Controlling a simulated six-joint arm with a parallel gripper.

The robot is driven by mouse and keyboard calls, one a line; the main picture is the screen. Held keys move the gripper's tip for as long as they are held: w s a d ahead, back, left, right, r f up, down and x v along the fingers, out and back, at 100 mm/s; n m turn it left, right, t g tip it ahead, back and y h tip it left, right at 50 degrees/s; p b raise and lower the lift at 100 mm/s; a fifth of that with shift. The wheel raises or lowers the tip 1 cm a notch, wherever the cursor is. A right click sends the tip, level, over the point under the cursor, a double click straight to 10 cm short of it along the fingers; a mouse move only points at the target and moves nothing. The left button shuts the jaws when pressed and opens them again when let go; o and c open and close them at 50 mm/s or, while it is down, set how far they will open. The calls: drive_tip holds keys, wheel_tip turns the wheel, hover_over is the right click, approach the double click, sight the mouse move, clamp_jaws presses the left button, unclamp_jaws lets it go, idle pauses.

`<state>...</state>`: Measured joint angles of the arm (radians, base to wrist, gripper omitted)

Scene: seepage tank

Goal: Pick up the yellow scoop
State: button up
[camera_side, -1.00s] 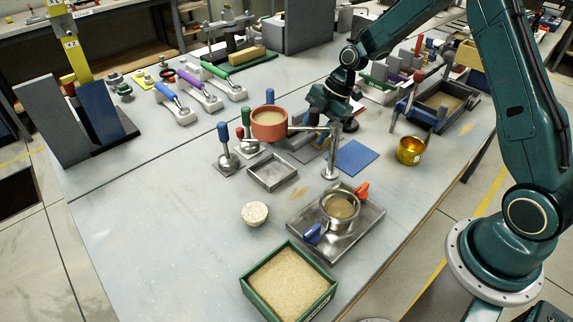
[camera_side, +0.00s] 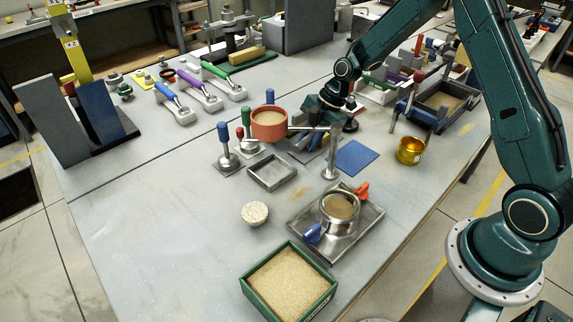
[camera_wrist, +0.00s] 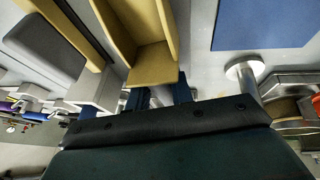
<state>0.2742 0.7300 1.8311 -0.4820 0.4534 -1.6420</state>
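The yellow scoop (camera_wrist: 152,58), a trough with raised sides, fills the upper middle of the wrist view. In the side view I cannot make it out clearly; my gripper and the stand cover that spot. My gripper shows as two dark blue fingers (camera_wrist: 160,95) at the scoop's near end, with a gap between them. It looks open, and I cannot tell whether the fingers touch the scoop.
An orange pot (camera_side: 269,124) sits on an arm from a metal post (camera_side: 330,165), close in front of my gripper. A blue mat (camera_side: 357,156) lies to the right. Blue- and green-handled tampers stand left. A brass cup (camera_side: 410,151) stands farther right. The front left table is clear.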

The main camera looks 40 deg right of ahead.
sight(310, 134)
clamp_jaws()
wheel_tip(310, 134, up, 20)
idle(0.8)
drive_tip(key=shift+w, duration=0.1)
idle(0.4)
drive_tip(key=w+a+f+m+t+h, duration=0.2)
drive_tip(key=w+m+h, duration=0.4)
drive_tip(key=m, duration=1.3)
drive_tip(key=shift+w+f+h, duration=0.3)
drive_tip(key=shift+f+h, duration=0.2)
drive_tip(key=shift+f, duration=0.1)
